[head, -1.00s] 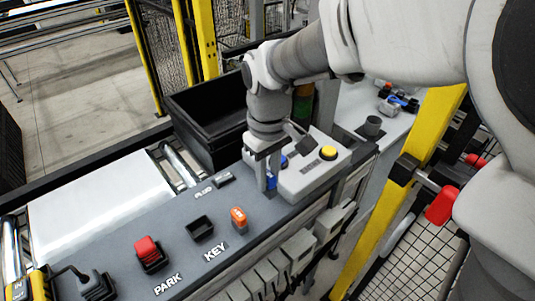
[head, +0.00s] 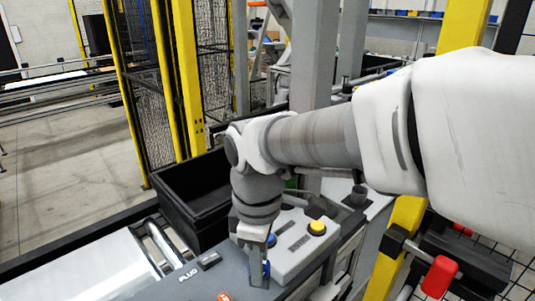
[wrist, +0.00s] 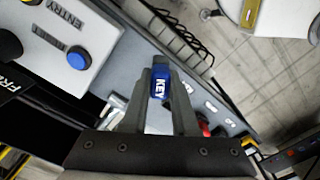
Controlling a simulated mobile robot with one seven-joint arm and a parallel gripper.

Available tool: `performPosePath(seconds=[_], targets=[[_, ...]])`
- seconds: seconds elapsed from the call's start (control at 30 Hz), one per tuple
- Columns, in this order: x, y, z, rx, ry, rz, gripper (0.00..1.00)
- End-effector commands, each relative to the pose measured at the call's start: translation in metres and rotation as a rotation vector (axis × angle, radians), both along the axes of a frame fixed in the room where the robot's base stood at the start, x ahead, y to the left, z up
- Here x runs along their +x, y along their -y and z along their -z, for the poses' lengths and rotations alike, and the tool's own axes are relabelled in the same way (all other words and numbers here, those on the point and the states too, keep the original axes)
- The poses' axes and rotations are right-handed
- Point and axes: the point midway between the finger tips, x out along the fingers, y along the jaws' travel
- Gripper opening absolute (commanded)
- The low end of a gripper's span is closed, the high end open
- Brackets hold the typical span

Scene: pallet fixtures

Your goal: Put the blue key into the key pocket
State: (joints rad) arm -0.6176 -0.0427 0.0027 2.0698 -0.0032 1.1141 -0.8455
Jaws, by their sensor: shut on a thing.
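The blue key (wrist: 160,86), marked KEY, is between the two fingers of my gripper (wrist: 160,98) in the wrist view. My gripper (head: 257,266) is shut on it. In the head view a bit of the blue key (head: 266,269) shows at the fingertips, beside the grey button box. I cannot tell whether the key is clear of the console top. The key pocket is not in the head view now; I cannot make it out in the wrist view.
The grey box with a yellow button (head: 317,228) stands close right of my gripper; its blue button (wrist: 78,58) shows in the wrist view. A black bin (head: 190,208) stands behind. An orange item (head: 224,296) is at the bottom edge. A PLUG label (head: 187,275) lies left.

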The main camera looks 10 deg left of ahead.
Motion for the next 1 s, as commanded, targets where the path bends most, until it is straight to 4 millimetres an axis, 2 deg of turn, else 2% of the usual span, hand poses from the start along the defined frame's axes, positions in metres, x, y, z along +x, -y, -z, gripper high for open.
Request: performPosePath(seconds=[0.3,0.5,0.77,0.87,1.0], targets=[[0.007,-0.024,-0.002,0.000,-0.002,-0.554,0.00],[0.010,-0.035,-0.003,0.000,-0.003,-0.823,0.00],[0.009,-0.045,0.000,0.001,-0.005,-0.969,0.00],[0.003,-0.060,0.010,0.000,-0.006,-0.978,0.00],[-0.009,-0.089,0.029,0.000,-0.009,-0.977,0.00]])
